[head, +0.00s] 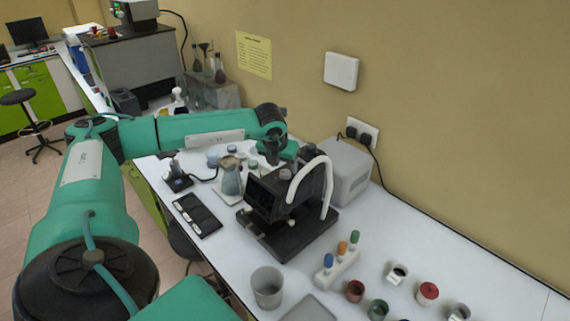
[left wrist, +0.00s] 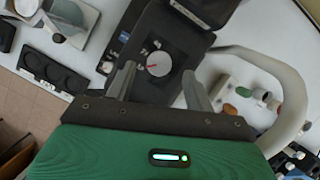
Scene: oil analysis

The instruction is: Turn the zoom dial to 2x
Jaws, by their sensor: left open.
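The zoom dial (left wrist: 158,64) is a pale round knob with a red mark on the top of a black instrument (left wrist: 170,30). Small markings beside the dial are too small to read. In the head view the black instrument (head: 300,235) stands on the white bench, with a pale curved tube on its right side. My left gripper (left wrist: 158,72) is open, its two fingers on either side of the dial with gaps visible. In the head view the left gripper (head: 284,153) is over the back of the instrument, its fingers mostly hidden. My right gripper is not in view.
A grey box (head: 350,172) stands behind the instrument near the wall. A flask (head: 231,180) and a black tray (head: 197,215) are to its left. A beaker (head: 267,287), a rack of coloured-capped vials (head: 337,265) and several jars stand in front.

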